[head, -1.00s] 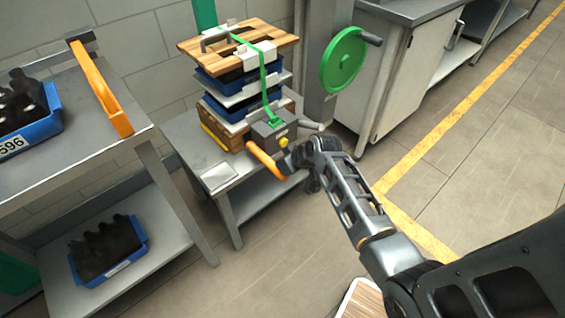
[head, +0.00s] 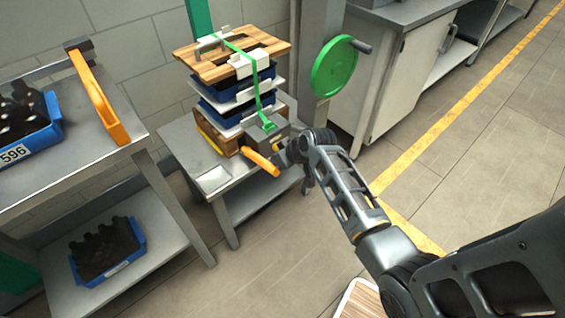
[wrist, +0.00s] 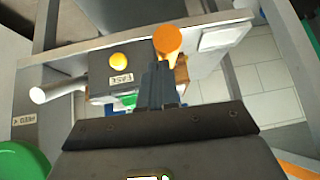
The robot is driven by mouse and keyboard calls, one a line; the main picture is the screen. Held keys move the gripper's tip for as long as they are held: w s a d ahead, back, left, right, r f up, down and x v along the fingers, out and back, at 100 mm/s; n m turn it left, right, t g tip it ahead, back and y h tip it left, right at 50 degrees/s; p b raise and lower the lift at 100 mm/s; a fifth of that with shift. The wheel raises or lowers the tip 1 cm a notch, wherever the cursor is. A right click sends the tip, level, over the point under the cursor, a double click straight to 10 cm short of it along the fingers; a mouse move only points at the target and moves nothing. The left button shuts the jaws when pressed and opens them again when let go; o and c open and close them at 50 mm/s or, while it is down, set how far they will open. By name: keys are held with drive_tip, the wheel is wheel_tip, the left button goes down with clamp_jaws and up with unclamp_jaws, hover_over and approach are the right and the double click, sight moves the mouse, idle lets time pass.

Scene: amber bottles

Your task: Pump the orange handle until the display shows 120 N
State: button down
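The orange handle (head: 260,162) slopes down to the right from the grey pump box (head: 268,136) on the low bench. My gripper (head: 286,155) is right beside the handle, partly hidden by my wrist. In the wrist view my dark fingers (wrist: 164,84) are together, with nothing visible between them. Their tips are close to the round end of the handle (wrist: 167,40); I cannot tell whether they touch. The box has a yellow button (wrist: 118,61) and a partly hidden label ending in "EASE" (wrist: 121,78). No force reading is legible.
A green strap (head: 256,85) runs over stacked blue crates and a wooden board (head: 215,68) beside the handle. A green wheel (head: 333,66) stands to the right. A shelf with crated bottles (head: 105,252) is at left. Floor at right is clear.

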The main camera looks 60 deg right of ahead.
drive_tip(key=v, duration=0.9)
drive_tip(key=shift+s, duration=0.55)
drive_tip(key=shift+w+a+f, duration=0.1)
idle(1.1)
